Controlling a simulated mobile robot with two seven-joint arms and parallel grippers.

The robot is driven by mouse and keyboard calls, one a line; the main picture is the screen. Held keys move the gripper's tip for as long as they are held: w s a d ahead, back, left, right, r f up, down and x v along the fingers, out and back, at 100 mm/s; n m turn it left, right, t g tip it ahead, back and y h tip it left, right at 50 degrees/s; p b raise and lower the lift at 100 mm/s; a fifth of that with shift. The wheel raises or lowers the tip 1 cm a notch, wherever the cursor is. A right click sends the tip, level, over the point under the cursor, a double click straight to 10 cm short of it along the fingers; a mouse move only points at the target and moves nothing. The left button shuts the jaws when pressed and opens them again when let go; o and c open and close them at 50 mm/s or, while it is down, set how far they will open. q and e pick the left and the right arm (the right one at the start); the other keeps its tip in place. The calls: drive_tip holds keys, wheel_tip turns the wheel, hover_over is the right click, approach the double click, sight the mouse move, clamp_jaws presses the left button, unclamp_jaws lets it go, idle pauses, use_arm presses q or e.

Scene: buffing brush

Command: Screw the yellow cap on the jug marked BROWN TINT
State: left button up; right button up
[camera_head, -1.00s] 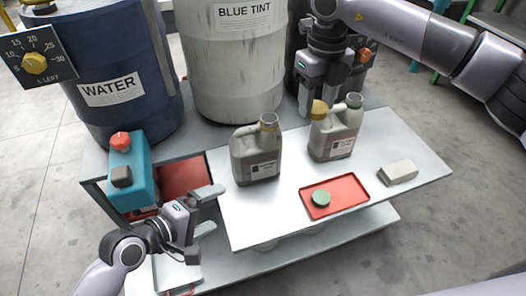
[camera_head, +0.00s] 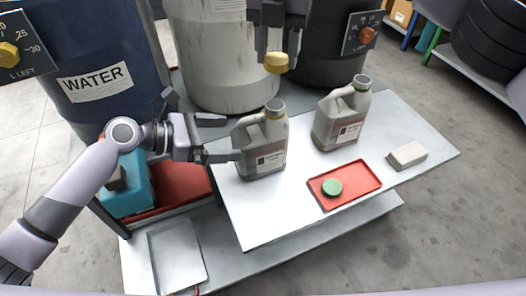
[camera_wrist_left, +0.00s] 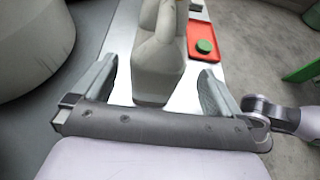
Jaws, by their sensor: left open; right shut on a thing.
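The yellow cap (camera_head: 276,62) is shut in my right gripper (camera_head: 275,52), above the mouth of the left grey jug (camera_head: 262,150) and apart from it. This jug stands upright on the table and has a yellowish ring at its neck. A second grey jug (camera_head: 338,118), with a green ring at its neck, stands to its right. The label print is too small to read. My left gripper (camera_head: 233,138) is open beside the left jug, fingers pointing at it. In the left wrist view the jug (camera_wrist_left: 158,80) shows between the open fingers (camera_wrist_left: 158,72), with a gap on both sides.
A red tray (camera_head: 362,174) with a green cap (camera_head: 332,187) lies in front of the jugs. A pale block (camera_head: 407,155) lies to the right. The WATER barrel (camera_head: 95,60) and a pale barrel (camera_head: 210,60) stand behind. The table's front is clear.

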use_arm(q)
drive_tip(key=shift+w+f+b, duration=0.1)
drive_tip(key=shift+f+b, duration=0.55)
drive_tip(key=shift+f, duration=0.35)
use_arm(e)
drive_tip(key=shift+f, duration=1.05)
use_arm(q)
drive_tip(key=shift+x, duration=3.75)
drive_tip(key=c, duration=1.3)
use_arm(e)
hover_over(275, 104)
drive_tip(key=shift+f, duration=2.5)
